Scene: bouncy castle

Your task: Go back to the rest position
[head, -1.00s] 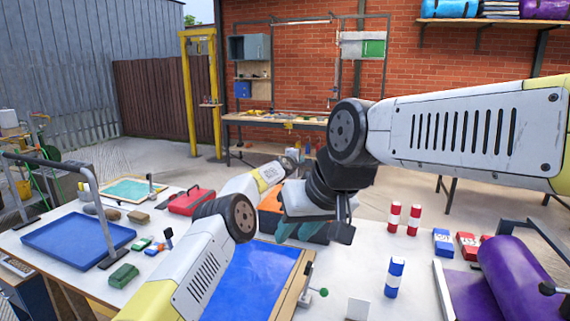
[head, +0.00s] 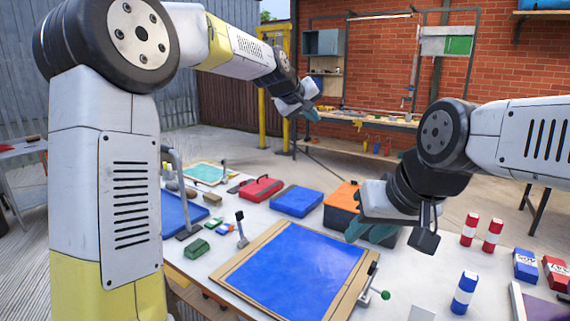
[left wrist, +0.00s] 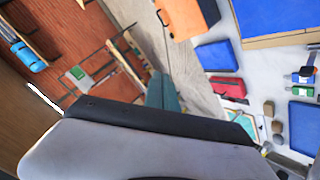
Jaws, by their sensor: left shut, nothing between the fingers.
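My left gripper (head: 309,114) is raised at the upper middle of the head view, over the far side of the table and clear of everything on it. Its teal fingers are together with nothing between them; they also show in the left wrist view (left wrist: 162,92). My right gripper (head: 358,228) hangs over the table at the right of the head view, in front of the orange and black box (head: 342,203). Its teal fingertips point down and left, and the gap between them cannot be made out.
The white table holds a blue sheet in a wooden frame (head: 218,278), a flat blue case (head: 297,201), a red toolbox (head: 262,189), a blue tray (head: 168,220) and striped cylinders (head: 465,293). A workbench (head: 345,118) stands by the brick wall. Air above the table's middle is free.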

